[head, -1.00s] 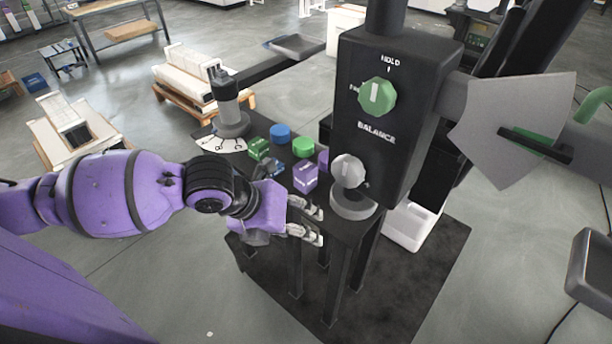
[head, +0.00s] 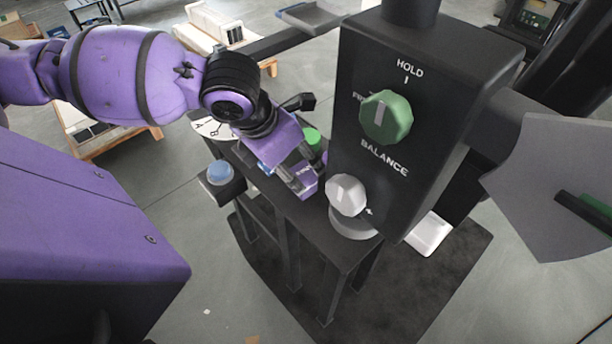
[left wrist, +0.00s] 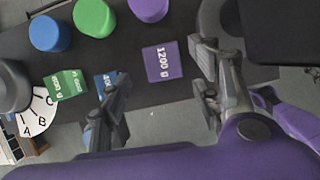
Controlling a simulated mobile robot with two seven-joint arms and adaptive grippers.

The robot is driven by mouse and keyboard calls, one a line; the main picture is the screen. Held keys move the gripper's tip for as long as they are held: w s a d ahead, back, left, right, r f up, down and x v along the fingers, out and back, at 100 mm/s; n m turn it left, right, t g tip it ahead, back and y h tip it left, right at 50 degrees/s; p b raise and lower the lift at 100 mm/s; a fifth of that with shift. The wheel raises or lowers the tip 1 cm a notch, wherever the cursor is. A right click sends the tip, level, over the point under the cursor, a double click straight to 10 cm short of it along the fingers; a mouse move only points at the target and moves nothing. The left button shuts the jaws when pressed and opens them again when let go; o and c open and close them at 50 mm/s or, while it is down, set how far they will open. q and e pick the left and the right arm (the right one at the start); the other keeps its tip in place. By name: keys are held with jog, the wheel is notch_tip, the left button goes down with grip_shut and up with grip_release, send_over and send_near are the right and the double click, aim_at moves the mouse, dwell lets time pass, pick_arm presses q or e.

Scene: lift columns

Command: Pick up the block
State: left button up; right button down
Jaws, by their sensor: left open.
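A purple block (left wrist: 163,63) marked 1200 g stands on the dark bench. In the left wrist view it lies between the spread fingers of my left gripper (left wrist: 163,72), nearer the right one. In the head view the purple block (head: 305,188) is partly hidden by my left gripper (head: 300,170), which is open and low over the bench. I see no finger closed on the block. A green block (left wrist: 67,85) stands to its left. A smaller-looking blue block (left wrist: 101,80) is partly hidden behind the left finger. My right gripper is out of view.
A black cabinet (head: 420,130) with a green knob (head: 385,117) and a pale knob (head: 346,194) rises right beside my gripper. Blue (left wrist: 48,33), green (left wrist: 95,17) and purple (left wrist: 148,8) cylinders stand behind the blocks. A lettered dial (left wrist: 38,112) is at left.

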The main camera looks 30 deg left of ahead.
aim_at(304, 170)
pick_arm(q)
jog(key=x, duration=0.4)
jog(key=shift+w+d+f, duration=0.25)
jog(key=shift+w+d, duration=0.05)
jog(key=shift+d, duration=0.15)
grip_shut()
jog(key=shift+r, duration=0.25)
